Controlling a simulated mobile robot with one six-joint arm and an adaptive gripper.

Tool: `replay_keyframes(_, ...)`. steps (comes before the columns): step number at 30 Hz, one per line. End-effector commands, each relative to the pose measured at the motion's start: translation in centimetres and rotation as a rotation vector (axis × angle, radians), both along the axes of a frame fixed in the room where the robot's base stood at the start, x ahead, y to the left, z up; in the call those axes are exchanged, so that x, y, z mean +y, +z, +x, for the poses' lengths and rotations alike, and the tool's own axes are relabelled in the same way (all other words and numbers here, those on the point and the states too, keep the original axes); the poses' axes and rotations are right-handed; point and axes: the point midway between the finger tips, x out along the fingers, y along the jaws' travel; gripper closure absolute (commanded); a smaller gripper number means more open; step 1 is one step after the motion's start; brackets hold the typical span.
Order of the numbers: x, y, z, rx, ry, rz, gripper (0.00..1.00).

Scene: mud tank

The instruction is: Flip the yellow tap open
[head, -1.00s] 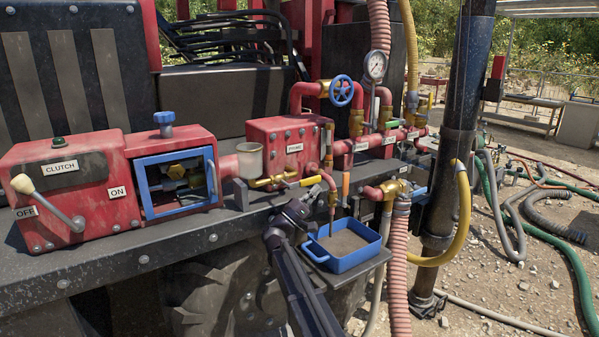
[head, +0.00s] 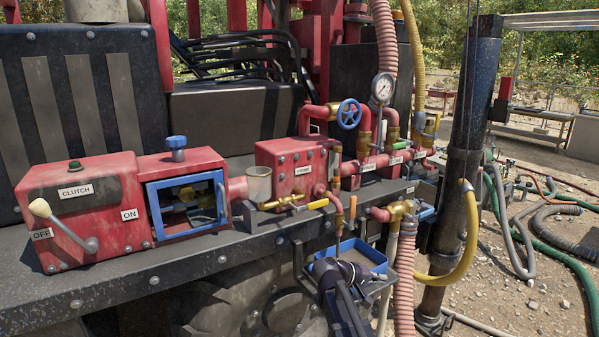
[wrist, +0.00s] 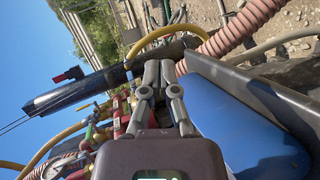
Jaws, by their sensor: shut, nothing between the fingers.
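The yellow tap (head: 318,204) is a short yellow lever on a brass fitting, right of the grey cup and below the red PRIME box in the head view. The lever points right, close to level. My gripper (head: 372,272) is lower and to the right of it, at the blue tray, apart from the tap. In the wrist view my gripper (wrist: 159,66) has its two grey fingers close together with nothing between them. I cannot make out the yellow tap for certain in the wrist view.
The blue tray (head: 372,250) sits below the tap; its blue side (wrist: 245,125) fills the wrist view's right. A pink ribbed hose (head: 405,275), yellow hose (head: 470,235) and dark post (head: 460,170) stand to the right. The red clutch box (head: 85,205) is at left.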

Motion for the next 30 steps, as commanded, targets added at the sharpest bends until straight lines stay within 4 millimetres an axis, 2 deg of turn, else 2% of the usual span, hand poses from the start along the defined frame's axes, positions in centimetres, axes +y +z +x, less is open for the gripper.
replay_keyframes(1,-0.5,-0.5,-1.5,0.014,-0.013,0.056,1.00)
replay_keyframes(7,-0.6,-3.4,-5.5,0.073,-0.055,0.294,1.00)
replay_keyframes(15,0.9,-6.2,-10.9,0.143,-0.098,0.621,1.00)
replay_keyframes(24,4.2,-7.3,-16.4,0.205,-0.125,0.973,1.00)
replay_keyframes(30,6.0,-7.2,-18.4,0.227,-0.128,1.124,1.00)
